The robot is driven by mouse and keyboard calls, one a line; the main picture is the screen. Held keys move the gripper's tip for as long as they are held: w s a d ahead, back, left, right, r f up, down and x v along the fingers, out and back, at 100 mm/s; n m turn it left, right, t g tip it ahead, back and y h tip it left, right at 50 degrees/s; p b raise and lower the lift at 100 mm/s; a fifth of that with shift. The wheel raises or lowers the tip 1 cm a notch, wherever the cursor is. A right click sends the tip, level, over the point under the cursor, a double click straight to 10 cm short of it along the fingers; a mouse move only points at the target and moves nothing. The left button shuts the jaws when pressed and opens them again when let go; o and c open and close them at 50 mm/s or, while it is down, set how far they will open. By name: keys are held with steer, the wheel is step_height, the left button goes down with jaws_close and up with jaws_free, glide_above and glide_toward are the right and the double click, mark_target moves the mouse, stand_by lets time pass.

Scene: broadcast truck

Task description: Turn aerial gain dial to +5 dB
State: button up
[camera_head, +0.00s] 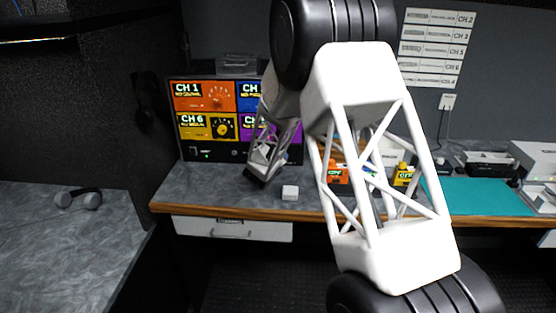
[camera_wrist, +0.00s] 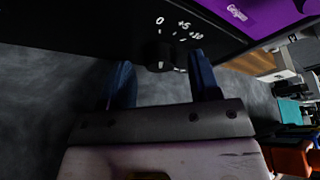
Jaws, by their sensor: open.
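The dial (camera_wrist: 158,56) is a small black knob on a black panel face (camera_wrist: 80,25) in the wrist view. White marks 0, +5 and +10 stand along its upper side; I cannot make out where its pointer is. My gripper (camera_wrist: 160,62) is open, with one dark blue finger to the left of the knob and one to the right. The knob lies between the fingertips or just beyond them; I cannot tell whether they touch it.
Coloured channel panels, including CH 1 (camera_head: 190,97) and CH 6 (camera_head: 193,127), fill the unit's front. A small white block (camera_head: 290,192) sits on the grey counter (camera_head: 220,198). Orange (camera_head: 336,174) and yellow (camera_head: 403,175) items and a teal mat (camera_head: 485,197) lie to the right.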

steer(key=shift+w, duration=0.15)
steer(key=c, duration=0.9)
steer(key=shift+d+m, duration=0.1)
steer(key=shift+m, duration=0.2)
steer(key=shift+d+r+m+g+y, duration=0.1)
steer(key=shift+m+g+y, duration=0.2)
steer(key=shift+m+y, duration=1.2)
steer(key=shift+m, duration=0.3)
steer(key=o, duration=0.9)
